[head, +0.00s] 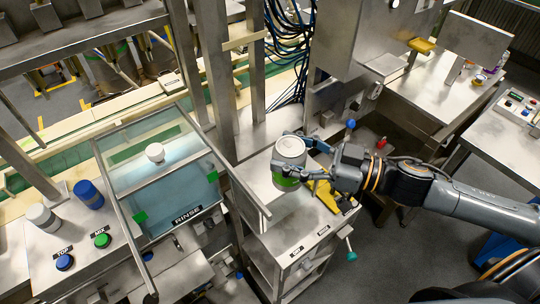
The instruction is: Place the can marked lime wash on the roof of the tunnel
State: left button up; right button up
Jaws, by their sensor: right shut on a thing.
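My right gripper (296,160) comes in from the right and is shut on a can (289,151) with a pale silver top and a green band. It holds the can upright above the steel cabinet in the middle. I cannot read any marking on the can. A glass-topped tunnel (186,192) with a "RINSE" label stands left of the can, apart from it. A white knob-like piece shows on its clear roof (150,180). My left gripper is not in view.
A blue cylinder (88,195) and a white one (42,217) stand on the left panel, by blue and green buttons. A yellow piece (325,195) lies on the cabinet.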

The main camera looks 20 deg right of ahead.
jog(key=w+f+b, duration=0.2)
jog(key=w+f, duration=0.1)
jog(key=w+f+b, duration=0.2)
jog(key=w+f, duration=0.1)
jog(key=f, duration=0.1)
jog(key=w+a+f+b, duration=0.1)
jog(key=w+f+b, duration=0.2)
jog(key=f, duration=0.1)
jog(key=shift+w, duration=0.15)
jog(key=shift+r, duration=0.1)
jog(key=o, duration=1.5)
jog(key=shift+f, duration=0.2)
